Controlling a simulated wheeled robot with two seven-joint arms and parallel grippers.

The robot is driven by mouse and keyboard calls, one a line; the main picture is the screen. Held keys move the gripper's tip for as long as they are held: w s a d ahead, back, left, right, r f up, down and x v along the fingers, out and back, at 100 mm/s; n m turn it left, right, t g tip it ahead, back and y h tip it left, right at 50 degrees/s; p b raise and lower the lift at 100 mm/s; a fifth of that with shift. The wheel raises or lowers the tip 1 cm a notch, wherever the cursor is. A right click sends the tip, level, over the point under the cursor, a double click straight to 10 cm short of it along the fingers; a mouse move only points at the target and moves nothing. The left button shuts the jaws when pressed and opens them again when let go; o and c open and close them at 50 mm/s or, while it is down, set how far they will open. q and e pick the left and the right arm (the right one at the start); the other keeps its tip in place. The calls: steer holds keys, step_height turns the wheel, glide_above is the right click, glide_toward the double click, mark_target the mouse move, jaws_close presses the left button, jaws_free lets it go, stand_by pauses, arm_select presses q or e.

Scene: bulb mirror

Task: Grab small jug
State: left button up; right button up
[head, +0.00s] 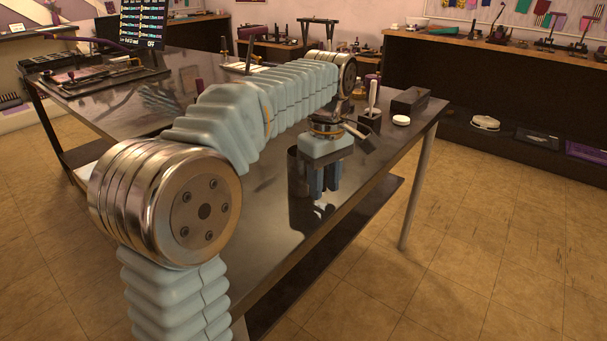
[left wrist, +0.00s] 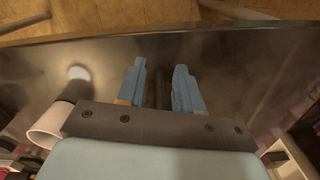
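My left gripper (head: 325,192) points down over the dark, shiny table (head: 270,245), near its front edge. Its two blue fingers are apart in the left wrist view (left wrist: 159,75). A dark, blurred shape shows between them; I cannot tell whether it is an object or a reflection. A dark cylinder (head: 297,172) stands just left of the gripper in the head view, partly hidden by it. I cannot tell whether this is the small jug. A pale cup-like vessel (left wrist: 45,127) is left of the gripper in the left wrist view. My right gripper is not in view.
A white disc (head: 401,120) and a dark box (head: 409,101) lie on the table's right end, near a white upright rod (head: 373,93). A screen (head: 143,20) stands at the back left. The floor right of the table is clear.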

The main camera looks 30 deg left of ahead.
arm_select(q)
jaws_close()
stand_by(0.3)
